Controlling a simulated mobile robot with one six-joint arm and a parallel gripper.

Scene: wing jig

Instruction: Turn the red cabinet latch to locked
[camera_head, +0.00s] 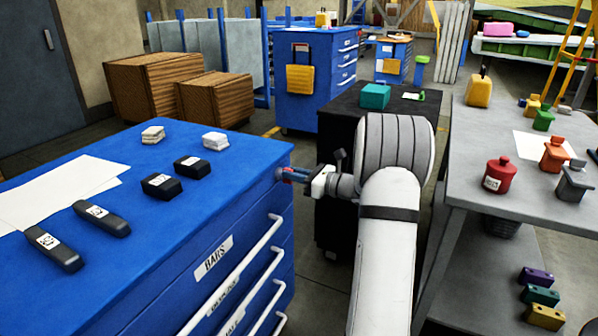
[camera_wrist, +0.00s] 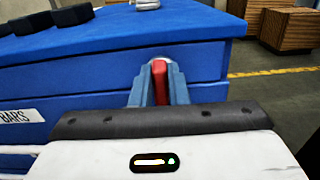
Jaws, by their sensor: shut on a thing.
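The red cabinet latch (camera_wrist: 160,82) is on the front face of the blue cabinet (camera_wrist: 110,55), near its upper corner, with a pale round base behind it. My gripper (camera_wrist: 158,72) has its two blue-grey fingers around the latch, one on each side, and is shut on it. In the wrist view the latch stands upright in the picture, along the fingers. In the head view my gripper (camera_head: 285,174) reaches the cabinet's right side, and the fingers mostly hide the latch.
The blue cabinet top (camera_head: 120,210) holds papers, black blocks and pale stacks. Drawer handles (camera_head: 245,270) stick out below. A dark cart (camera_head: 340,140) stands behind my arm. A grey table (camera_head: 480,130) with several coloured parts is on the right.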

